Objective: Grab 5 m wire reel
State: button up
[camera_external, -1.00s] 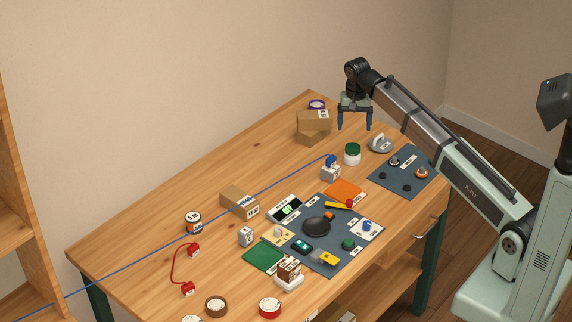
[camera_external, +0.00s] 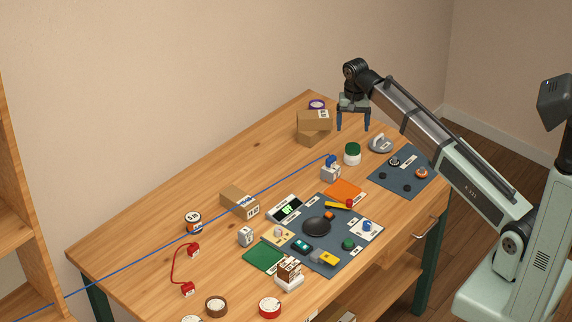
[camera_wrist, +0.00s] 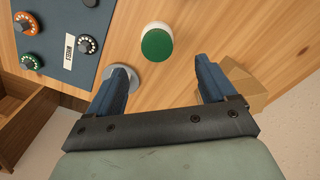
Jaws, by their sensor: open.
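Several reels lie on the wooden table in the external view, their labels too small to read surely, so I cannot tell which is the 5 m one. An orange and black reel with a white label (camera_external: 194,223) is at the left. A brown reel (camera_external: 216,307) and a red reel (camera_external: 269,308) are at the front edge, with another pale one cut off beside them. A purple ring (camera_external: 317,104) lies at the back by the boxes. My gripper (camera_external: 353,126) is open and empty above the back right of the table. Its fingers also show in the wrist view (camera_wrist: 163,68).
Cardboard boxes (camera_external: 313,121) stand left of my gripper. A green-lidded jar (camera_external: 352,154) stands below it. A blue line crosses the table diagonally past a small brown box (camera_external: 240,202). Mats with dials and parts fill the middle and right. The left back of the table is clear.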

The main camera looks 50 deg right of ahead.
jog(key=w+a+n, duration=0.2)
jog(key=w+a, duration=0.1)
jog(key=a, duration=1.3)
jog(key=w+a+r+n, duration=0.1)
jog(key=w+a+n, duration=0.15)
jog(key=a, duration=1.35)
jog(key=w+a+n, duration=0.2)
jog(key=a+n, duration=0.1)
jog(key=a, duration=1.3)
jog(key=r+n, duration=0.2)
jog(key=n, duration=0.9)
send_over(192, 217)
jog(key=n, duration=1)
notch_tip(192, 217, down, 9)
jog(key=shift+w+r, duration=0.1)
jog(key=shift+w, duration=0.05)
jog(key=shift+f, duration=2.7)
jog(key=shift+c, duration=0.3)
jog(key=c, duration=1.1)
